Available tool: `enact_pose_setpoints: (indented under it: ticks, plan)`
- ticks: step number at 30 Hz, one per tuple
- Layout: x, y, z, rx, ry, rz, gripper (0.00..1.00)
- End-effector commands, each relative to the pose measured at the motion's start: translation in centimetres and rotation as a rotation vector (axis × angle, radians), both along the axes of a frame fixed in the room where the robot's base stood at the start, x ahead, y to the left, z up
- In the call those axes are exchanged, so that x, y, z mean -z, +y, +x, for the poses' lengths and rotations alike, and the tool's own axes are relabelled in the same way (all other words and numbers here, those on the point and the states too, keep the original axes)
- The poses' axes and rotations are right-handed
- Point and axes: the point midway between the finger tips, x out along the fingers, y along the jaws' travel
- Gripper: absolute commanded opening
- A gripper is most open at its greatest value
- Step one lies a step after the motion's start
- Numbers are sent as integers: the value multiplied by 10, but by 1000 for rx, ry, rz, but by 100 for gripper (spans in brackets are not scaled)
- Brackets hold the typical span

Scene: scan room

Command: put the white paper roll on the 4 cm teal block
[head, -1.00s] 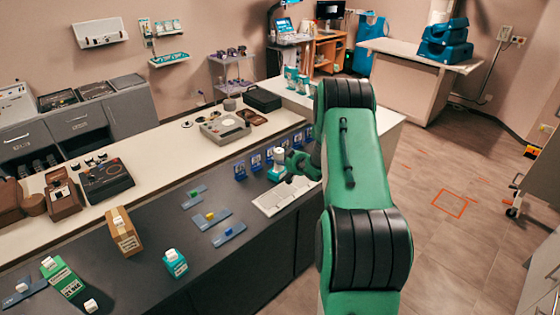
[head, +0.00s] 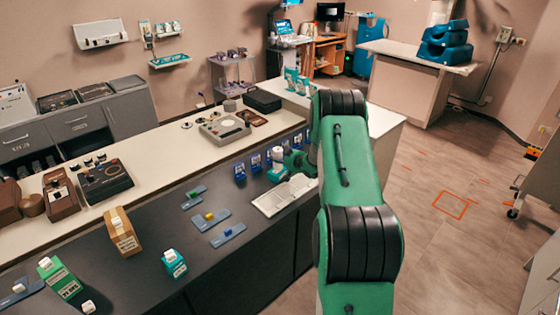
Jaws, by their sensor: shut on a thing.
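The white paper roll (head: 278,154) is upright near the far end of the dark counter, left of my arm. My gripper (head: 287,159) is shut on the roll from the right; its fingertips are small and partly hidden by my arm. A small teal block (head: 275,173) stands on the counter just below the roll in the picture. The roll appears over or right behind the block; I cannot tell whether they touch.
An open white book (head: 283,195) lies in front of the block. Blue card stands (head: 240,171) are to its left. Blue trays with small coloured blocks (head: 209,217), a teal carton (head: 174,263) and a brown carton (head: 123,232) stand farther left.

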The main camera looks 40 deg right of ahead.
Motion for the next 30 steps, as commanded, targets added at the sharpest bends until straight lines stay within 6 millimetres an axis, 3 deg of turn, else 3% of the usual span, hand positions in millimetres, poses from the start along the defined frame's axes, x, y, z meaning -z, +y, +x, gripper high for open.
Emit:
enact_pose_setpoints:
  ticks: [4,18,19,21,30]
  plan:
    - [14,0,0,0,-1,0,18]
    - [18,0,0,-1,-1,-1,18]
    - [18,0,0,-1,-1,-1,55]
    - [17,0,0,-1,-1,-1,69]
    - [17,0,0,0,-1,-1,70]
